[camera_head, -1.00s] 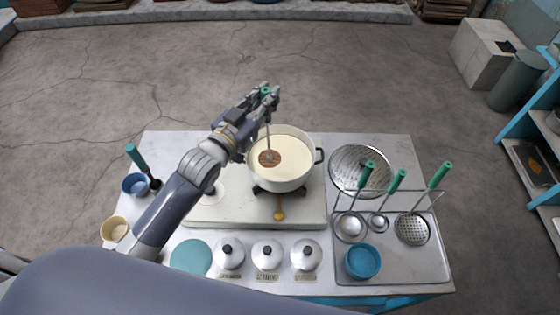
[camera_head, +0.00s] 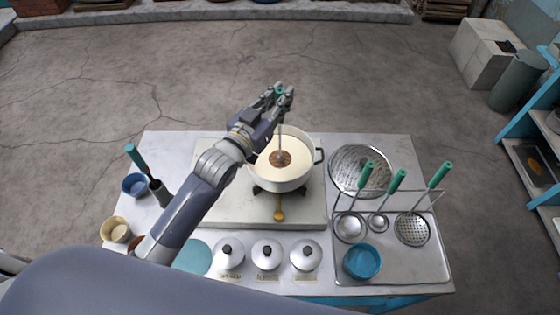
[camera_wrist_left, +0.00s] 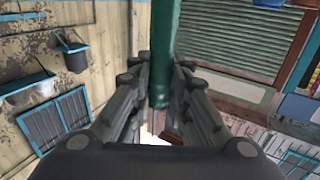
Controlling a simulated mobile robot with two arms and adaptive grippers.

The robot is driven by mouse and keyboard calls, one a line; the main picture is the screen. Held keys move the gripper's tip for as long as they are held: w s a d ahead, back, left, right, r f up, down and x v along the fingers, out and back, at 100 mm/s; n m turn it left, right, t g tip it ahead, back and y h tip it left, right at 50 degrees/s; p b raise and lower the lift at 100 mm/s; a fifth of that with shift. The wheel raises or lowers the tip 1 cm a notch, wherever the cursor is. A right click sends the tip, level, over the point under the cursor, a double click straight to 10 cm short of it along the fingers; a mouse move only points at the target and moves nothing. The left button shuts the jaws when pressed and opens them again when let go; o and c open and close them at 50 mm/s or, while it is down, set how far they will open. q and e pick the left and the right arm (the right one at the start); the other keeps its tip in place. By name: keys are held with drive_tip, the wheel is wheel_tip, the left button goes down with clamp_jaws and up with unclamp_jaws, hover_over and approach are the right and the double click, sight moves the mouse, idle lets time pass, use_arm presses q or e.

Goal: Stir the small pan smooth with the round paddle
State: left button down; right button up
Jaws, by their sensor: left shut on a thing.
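The small pan (camera_head: 284,183) is white, holds a smooth cream-coloured liquid and stands on a burner near the middle of the table. My left gripper (camera_head: 279,93) is above the pan, shut on the green handle of the round paddle. The paddle (camera_head: 280,158) hangs down with its thin shaft near upright, and its brown round head lies in the liquid near the middle of the pan. The green handle also shows between the fingers in the left wrist view (camera_wrist_left: 164,60). My right gripper is not in view.
A rack with a ladle (camera_head: 350,227), a smaller ladle and a skimmer (camera_head: 412,229) stands to the right. A perforated metal disc (camera_head: 360,168) lies beside the pan. Blue cup (camera_head: 135,185) and cream cup (camera_head: 115,229) stand at left.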

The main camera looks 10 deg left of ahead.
use_arm(q)
drive_tip(key=shift+a+r, duration=0.1)
drive_tip(key=shift+r, duration=4.35)
drive_tip(key=shift+r, duration=0.75)
